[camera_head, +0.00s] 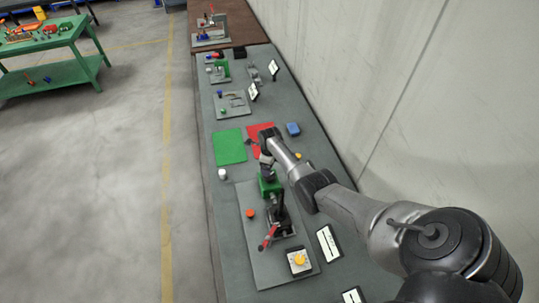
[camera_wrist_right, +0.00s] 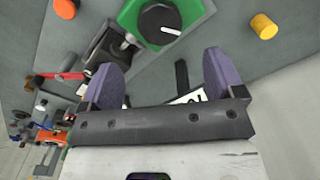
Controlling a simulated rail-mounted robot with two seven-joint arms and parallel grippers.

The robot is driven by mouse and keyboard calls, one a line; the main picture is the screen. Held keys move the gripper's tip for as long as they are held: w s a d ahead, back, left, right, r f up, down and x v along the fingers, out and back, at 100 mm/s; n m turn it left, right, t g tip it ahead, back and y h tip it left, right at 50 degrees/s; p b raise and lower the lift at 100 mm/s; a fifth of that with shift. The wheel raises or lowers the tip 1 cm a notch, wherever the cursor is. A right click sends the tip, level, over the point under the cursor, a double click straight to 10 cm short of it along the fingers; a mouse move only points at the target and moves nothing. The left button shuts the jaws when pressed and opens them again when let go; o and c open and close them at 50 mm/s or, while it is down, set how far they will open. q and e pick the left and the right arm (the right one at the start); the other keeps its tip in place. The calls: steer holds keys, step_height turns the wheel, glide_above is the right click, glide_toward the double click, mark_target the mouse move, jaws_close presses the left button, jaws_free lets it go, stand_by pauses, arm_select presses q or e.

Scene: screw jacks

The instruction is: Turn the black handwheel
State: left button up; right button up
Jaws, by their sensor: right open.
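The black handwheel (camera_wrist_right: 160,23) is a round knob with a white mark, set on a green housing (camera_wrist_right: 181,12) in the right wrist view. In the head view the green housing (camera_head: 269,187) stands on a grey plate, and the handwheel cannot be made out behind my gripper. My right gripper (camera_head: 267,172) is just above the housing. In the wrist view my right gripper (camera_wrist_right: 160,62) is open, with two purple fingers spread wide and nothing between them. The handwheel lies beyond the fingertips, apart from them. My left gripper is not in view.
A red lever (camera_head: 268,238), an orange knob (camera_head: 250,213) and a yellow dial box (camera_head: 299,261) sit on the same plate. Green (camera_head: 229,147) and red (camera_head: 260,132) mats lie farther along the bench. A wall (camera_head: 345,75) runs along the right.

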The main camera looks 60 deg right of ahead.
steer(key=shift+r, duration=2.7)
